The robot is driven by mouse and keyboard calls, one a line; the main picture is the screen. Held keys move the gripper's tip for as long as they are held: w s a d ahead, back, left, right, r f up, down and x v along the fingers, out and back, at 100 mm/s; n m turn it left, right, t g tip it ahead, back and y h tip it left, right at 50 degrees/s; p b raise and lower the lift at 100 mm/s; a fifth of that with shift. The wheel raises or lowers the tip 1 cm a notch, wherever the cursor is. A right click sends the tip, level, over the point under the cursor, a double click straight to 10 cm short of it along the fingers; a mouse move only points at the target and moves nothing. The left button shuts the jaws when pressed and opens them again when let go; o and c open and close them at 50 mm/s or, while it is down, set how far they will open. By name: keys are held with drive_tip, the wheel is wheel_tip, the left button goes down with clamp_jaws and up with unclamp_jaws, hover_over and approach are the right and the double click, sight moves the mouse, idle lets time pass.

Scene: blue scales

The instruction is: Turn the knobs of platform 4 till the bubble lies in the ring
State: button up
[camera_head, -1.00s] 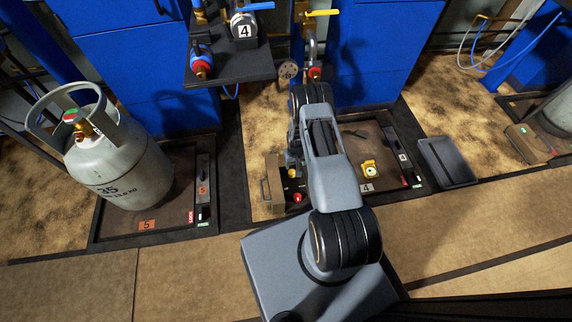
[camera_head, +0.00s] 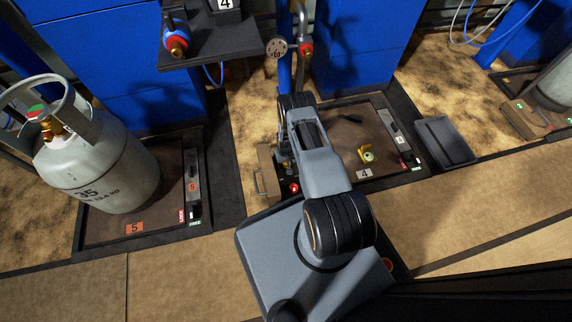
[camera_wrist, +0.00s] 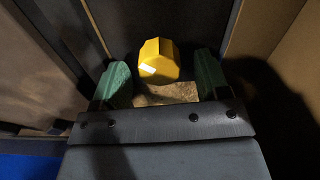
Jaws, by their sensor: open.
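Platform 4 (camera_head: 340,172) lies low on the floor, with a white 4 label (camera_head: 364,173) on its front edge. A small yellow bubble level (camera_head: 367,155) sits on it; the bubble is too small to place against the ring. In the wrist view, a yellow faceted knob (camera_wrist: 158,62) stands between the green fingertips of my gripper (camera_wrist: 160,84). The jaws are open, with a gap on each side of the knob. My arm hides the gripper in the head view.
A grey gas cylinder (camera_head: 95,165) stands on platform 5 (camera_head: 115,232) to the left. A dark empty tray (camera_head: 445,141) lies right of platform 4. Blue cabinets (camera_head: 365,45) and a shelf with valves (camera_head: 215,42) are behind. The floor in front is clear at right.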

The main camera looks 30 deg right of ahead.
drive_tip(key=shift+f, duration=0.65)
drive_tip(key=c, duration=0.9)
drive_tip(key=shift+c, duration=0.2)
drive_tip(key=shift+n, duration=0.3)
drive_tip(key=n, duration=0.4)
drive_tip(key=shift+n, duration=2.5)
